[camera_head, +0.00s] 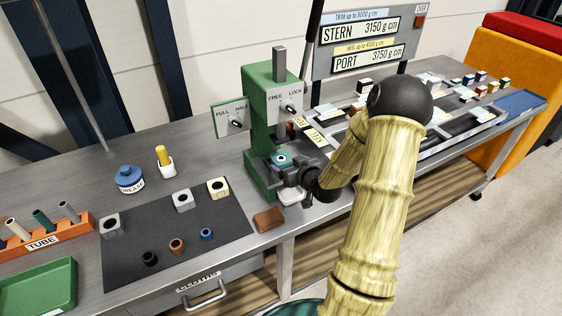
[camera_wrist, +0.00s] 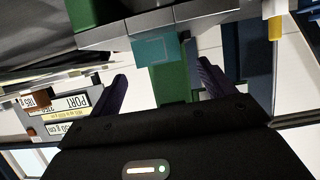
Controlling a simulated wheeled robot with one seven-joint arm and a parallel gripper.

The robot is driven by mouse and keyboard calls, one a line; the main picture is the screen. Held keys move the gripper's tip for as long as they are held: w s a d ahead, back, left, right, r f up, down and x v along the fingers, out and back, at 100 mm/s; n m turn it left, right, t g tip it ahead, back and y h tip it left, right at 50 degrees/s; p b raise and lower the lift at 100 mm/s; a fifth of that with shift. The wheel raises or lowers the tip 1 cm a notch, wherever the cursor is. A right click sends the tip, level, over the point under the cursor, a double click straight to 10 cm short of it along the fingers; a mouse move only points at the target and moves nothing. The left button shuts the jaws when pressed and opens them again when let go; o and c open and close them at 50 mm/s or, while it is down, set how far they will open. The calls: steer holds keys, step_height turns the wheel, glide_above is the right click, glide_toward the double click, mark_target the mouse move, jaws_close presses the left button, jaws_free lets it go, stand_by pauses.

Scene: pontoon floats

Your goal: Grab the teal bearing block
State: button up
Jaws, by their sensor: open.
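The teal bearing block (camera_head: 283,160) sits at the base of the green press (camera_head: 262,128) in the head view, below the press column. Its round top shows a dark hole, and my gripper hides part of its near side. In the wrist view the teal block (camera_wrist: 158,50) is beyond the fingertips, roughly between them. My gripper (camera_wrist: 162,70) is open, with one dark finger on each side and nothing held. In the head view my gripper (camera_head: 295,178) is close in front of the block. I cannot tell whether it touches the block.
A dark mat (camera_head: 180,240) holds several blocks and rings. A brown wallet-like block (camera_head: 268,219) lies near the bench edge. A grease pot (camera_head: 130,179), an orange tube rack (camera_head: 45,240) and a green tray (camera_head: 38,285) stand left.

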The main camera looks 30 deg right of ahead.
mark_target(281, 157)
steer(key=p+x, duration=0.1)
steer(key=x, duration=0.3)
steer(key=shift+w+p, duration=0.35)
steer(key=shift+w, duration=0.1)
steer(key=shift+r, duration=0.1)
steer(key=c, duration=1.3)
steer(key=shift+c, duration=0.2)
